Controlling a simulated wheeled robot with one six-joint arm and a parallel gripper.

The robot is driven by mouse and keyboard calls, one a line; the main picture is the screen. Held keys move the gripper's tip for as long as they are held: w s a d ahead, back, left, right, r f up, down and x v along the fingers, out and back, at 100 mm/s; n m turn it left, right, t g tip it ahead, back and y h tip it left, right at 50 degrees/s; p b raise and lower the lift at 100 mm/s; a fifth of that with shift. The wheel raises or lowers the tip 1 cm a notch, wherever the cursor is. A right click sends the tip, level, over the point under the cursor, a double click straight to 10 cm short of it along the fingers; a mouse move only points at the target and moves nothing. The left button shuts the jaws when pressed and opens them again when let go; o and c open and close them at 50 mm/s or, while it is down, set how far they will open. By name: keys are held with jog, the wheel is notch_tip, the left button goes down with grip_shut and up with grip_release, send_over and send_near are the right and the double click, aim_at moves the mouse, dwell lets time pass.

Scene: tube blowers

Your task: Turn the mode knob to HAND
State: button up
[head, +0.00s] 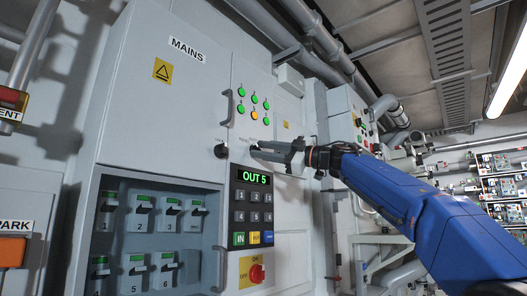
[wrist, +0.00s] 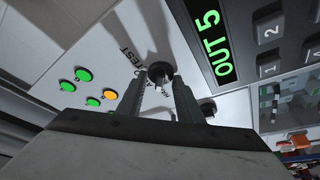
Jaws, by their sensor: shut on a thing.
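The mode knob (wrist: 159,72) is a round black knob on the grey panel, with small lettering around it; TEST is readable and a partly hidden label starts with HA. My gripper (wrist: 158,84) is shut on the knob, one finger on each side of it. In the head view my gripper (head: 258,150) reaches the panel from the right and hides the knob. I cannot tell which mark the knob points at.
A second black knob (head: 220,150) sits to the left; it shows in the wrist view (wrist: 208,107). A keypad with an OUT 5 display (head: 254,178) lies just below. Lit green and orange buttons (head: 254,105) are above. A red rotary switch (head: 256,273) is lower down.

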dwell(0.5)
jog(key=o, duration=1)
jog(key=shift+o, duration=0.2)
jog(key=v, duration=1.7)
jog(key=shift+d, duration=0.2)
